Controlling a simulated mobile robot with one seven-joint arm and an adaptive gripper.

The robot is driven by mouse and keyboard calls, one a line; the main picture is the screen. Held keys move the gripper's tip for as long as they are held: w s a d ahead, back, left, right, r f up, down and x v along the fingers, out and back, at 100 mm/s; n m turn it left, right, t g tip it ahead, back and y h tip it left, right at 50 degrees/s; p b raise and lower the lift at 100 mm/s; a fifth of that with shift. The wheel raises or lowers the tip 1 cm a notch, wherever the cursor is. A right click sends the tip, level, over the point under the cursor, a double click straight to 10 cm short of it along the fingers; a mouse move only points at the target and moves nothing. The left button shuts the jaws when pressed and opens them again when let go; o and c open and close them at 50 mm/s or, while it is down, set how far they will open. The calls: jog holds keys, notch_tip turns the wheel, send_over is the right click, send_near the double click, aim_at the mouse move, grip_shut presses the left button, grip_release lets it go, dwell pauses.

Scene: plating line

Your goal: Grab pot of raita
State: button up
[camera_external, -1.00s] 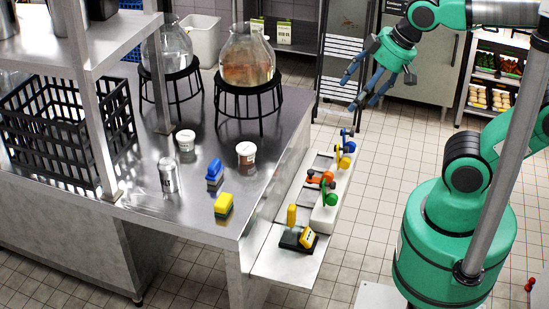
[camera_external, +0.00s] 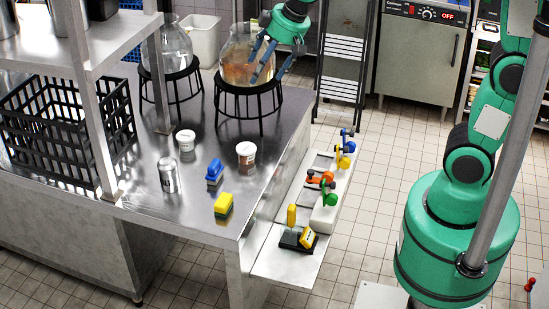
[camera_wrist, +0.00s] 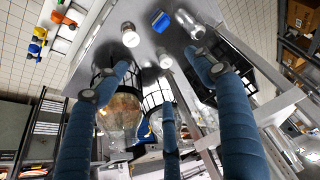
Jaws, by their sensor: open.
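Two small white pots stand upright on the steel counter. One pot (camera_external: 246,152), with a brownish label, is near the counter's right edge; it also shows in the wrist view (camera_wrist: 130,36). The other pot (camera_external: 185,140) is farther left and also shows in the wrist view (camera_wrist: 165,59). I cannot read which holds raita. My gripper (camera_external: 266,66), with blue fingers, is open and empty, at the big glass jar in the external picture, well above both pots there. In the wrist view my gripper's fingers (camera_wrist: 155,88) are spread, with nothing between them.
A glass jar of brownish liquid (camera_external: 247,62) and a clear one (camera_external: 172,48) stand on black stands behind the pots. A metal can (camera_external: 168,176), a blue item (camera_external: 214,172) and a yellow sponge (camera_external: 223,203) stand nearby. A black crate (camera_external: 68,130) is left.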

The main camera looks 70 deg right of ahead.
jog(key=w+d+f+p, duration=0.1)
jog(key=w+d+f, duration=0.1)
jog(key=w+f, duration=0.35)
jog(key=w+d+f+p, duration=0.1)
jog(key=w+d+f, duration=0.1)
jog(key=w, duration=0.7)
jog(key=m+p, duration=0.1)
jog(key=p, duration=0.1)
send_near(186, 135)
jog(key=r, duration=0.3)
jog(key=shift+s+a+r+g, duration=0.3)
jog(key=shift+s+g, duration=0.1)
jog(key=shift+f, duration=0.1)
jog(key=shift+b+x, duration=0.35)
jog(key=shift+x, duration=3.9)
jog(key=shift+d+f, duration=0.1)
jog(key=shift+x, duration=2.5)
jog(key=shift+d, duration=0.1)
jog(key=c, duration=1.1)
